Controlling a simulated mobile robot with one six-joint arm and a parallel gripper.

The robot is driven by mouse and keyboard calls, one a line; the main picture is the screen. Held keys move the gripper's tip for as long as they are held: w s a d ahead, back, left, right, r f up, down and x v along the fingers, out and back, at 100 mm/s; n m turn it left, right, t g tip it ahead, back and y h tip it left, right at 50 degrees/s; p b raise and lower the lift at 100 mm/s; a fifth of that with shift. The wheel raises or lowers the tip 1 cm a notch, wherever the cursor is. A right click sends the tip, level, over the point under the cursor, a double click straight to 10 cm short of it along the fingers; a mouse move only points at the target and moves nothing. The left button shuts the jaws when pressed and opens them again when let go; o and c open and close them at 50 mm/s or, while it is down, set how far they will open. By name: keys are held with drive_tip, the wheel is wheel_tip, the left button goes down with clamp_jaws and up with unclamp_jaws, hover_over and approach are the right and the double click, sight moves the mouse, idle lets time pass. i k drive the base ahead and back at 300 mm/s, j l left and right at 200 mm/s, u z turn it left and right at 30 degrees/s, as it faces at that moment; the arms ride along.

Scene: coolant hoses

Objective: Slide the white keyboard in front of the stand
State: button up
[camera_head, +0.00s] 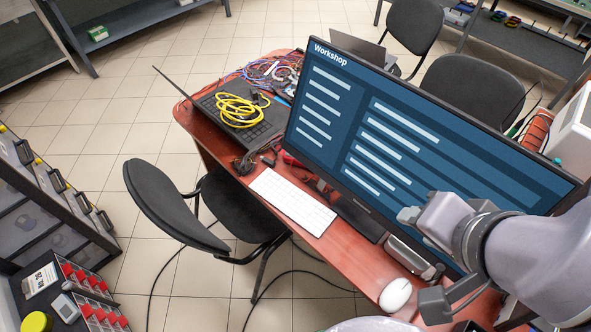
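The white keyboard (292,201) lies flat on the reddish table, close to its front edge and angled along it. The dark stand (360,219) of the large monitor is on the table just right of the keyboard's right end. The monitor hides part of the stand. My gripper (411,217) is at the right, in front of the monitor's lower part and apart from the keyboard. I see no object held, but its fingers are not clear enough to tell open from shut.
A white mouse (396,294) lies to the right on the table (352,258). The monitor (400,130) stands behind. A black laptop with yellow cable (242,110) and dark cables (247,162) lie beyond the keyboard's left end. A black chair (170,200) stands at the front edge.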

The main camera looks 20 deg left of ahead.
sight(315, 218)
drive_tip(key=i+j+u, duration=0.15)
drive_tip(key=u, duration=0.95)
